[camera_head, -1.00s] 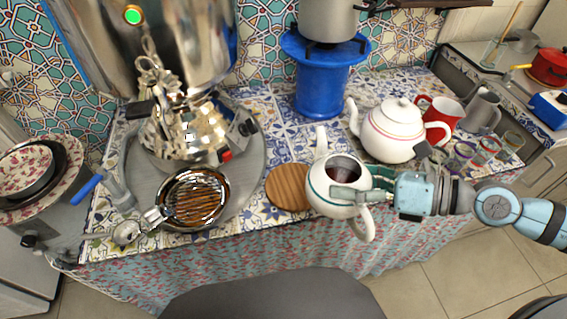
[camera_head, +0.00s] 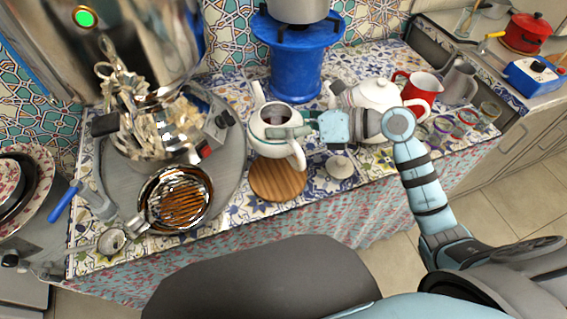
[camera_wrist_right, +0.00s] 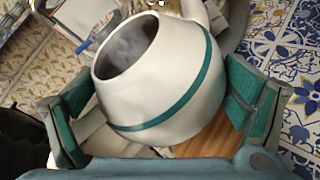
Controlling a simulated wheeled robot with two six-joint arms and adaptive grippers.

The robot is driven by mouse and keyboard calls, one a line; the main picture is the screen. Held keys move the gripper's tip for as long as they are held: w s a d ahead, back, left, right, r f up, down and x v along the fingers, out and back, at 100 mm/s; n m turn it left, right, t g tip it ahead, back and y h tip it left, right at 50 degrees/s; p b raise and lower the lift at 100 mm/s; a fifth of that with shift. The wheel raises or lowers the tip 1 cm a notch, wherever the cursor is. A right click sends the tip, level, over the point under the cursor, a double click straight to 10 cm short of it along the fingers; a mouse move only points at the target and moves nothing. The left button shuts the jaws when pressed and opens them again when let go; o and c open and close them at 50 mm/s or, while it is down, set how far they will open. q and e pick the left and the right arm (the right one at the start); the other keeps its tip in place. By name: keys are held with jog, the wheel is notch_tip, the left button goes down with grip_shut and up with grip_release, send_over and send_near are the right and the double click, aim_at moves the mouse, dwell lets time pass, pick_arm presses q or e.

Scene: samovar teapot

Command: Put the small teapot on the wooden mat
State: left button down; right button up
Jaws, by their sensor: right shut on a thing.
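The small teapot (camera_head: 268,124) is white with a teal band, has no lid on and shows its dark inside. My right gripper (camera_head: 292,132) is shut on it. In the right wrist view the small teapot (camera_wrist_right: 165,85) sits between the two teal-padded fingers of the right gripper (camera_wrist_right: 160,105). The round wooden mat (camera_head: 278,184) lies on the tiled table, empty. In the head view the teapot covers the mat's far edge; its height above the mat is hard to tell. Part of the mat (camera_wrist_right: 205,141) shows below the teapot in the right wrist view. My left gripper is out of view.
A white lid (camera_head: 340,165) lies right of the mat. A blue stand (camera_head: 297,75) is behind. The samovar's grey tray (camera_head: 228,178) and a strainer pan (camera_head: 178,200) are left.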

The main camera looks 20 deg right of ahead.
notch_tip(320, 180, down, 12)
jog(key=b, duration=0.2)
jog(key=shift+r+b, duration=0.1)
jog(key=shift+b, duration=0.2)
jog(key=shift+f, duration=0.2)
jog(key=o, duration=1.3)
jog(key=shift+o, duration=0.2)
jog(key=shift+r, duration=0.1)
jog(key=shift+r, duration=0.2)
jog(key=v, duration=1.2)
jog(key=shift+p, duration=0.35)
